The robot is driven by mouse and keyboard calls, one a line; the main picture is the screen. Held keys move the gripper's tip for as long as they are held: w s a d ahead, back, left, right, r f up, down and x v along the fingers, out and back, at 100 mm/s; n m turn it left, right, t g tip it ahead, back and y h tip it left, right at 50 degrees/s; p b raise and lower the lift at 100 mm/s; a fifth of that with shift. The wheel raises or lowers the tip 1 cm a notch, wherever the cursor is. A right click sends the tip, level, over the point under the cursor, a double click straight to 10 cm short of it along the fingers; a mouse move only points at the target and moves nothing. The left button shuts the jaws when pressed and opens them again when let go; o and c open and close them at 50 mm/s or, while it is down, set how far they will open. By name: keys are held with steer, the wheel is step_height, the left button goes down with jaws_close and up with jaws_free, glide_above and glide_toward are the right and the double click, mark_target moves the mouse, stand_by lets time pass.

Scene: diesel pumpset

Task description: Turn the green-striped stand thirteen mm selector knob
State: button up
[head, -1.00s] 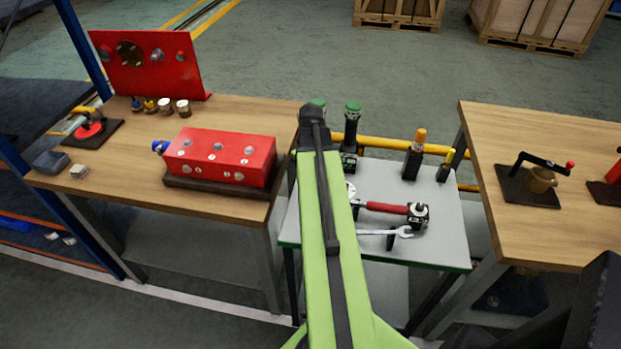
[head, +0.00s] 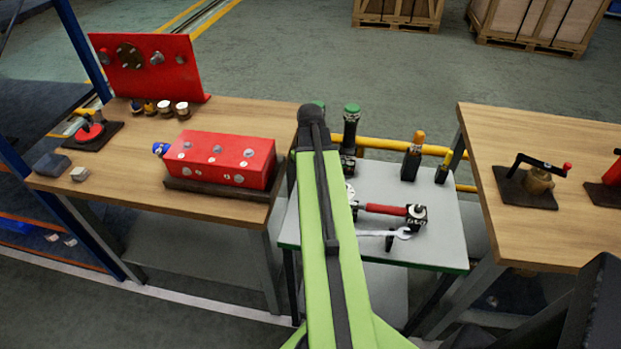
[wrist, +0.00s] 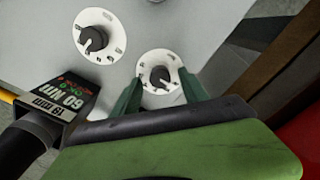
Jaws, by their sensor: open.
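Two dark selector knobs on round white dials show in the wrist view. The nearer knob (wrist: 160,77) sits between the two green fingers of my gripper (wrist: 160,90). The fingers are apart, and I cannot tell whether either touches the dial. The other knob (wrist: 93,40) is up and to the left, clear of the fingers. In the head view a white dial (head: 350,192) shows partly beside my arm, which hides my gripper. The green-capped tool (head: 351,125) stands behind it.
The grey table (head: 440,205) also holds a red-handled tool (head: 385,209), a wrench (head: 392,233), an orange-topped tool (head: 412,160) and a yellow-topped one (head: 444,165). Wooden benches stand left (head: 215,110) and right (head: 530,125). A red block (head: 220,155) sits on the left bench.

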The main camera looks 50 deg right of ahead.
step_height(320, 180, up, 16)
steer(key=p, duration=1.5)
steer(key=shift+r+p, duration=0.25)
steer(key=shift+p, duration=0.05)
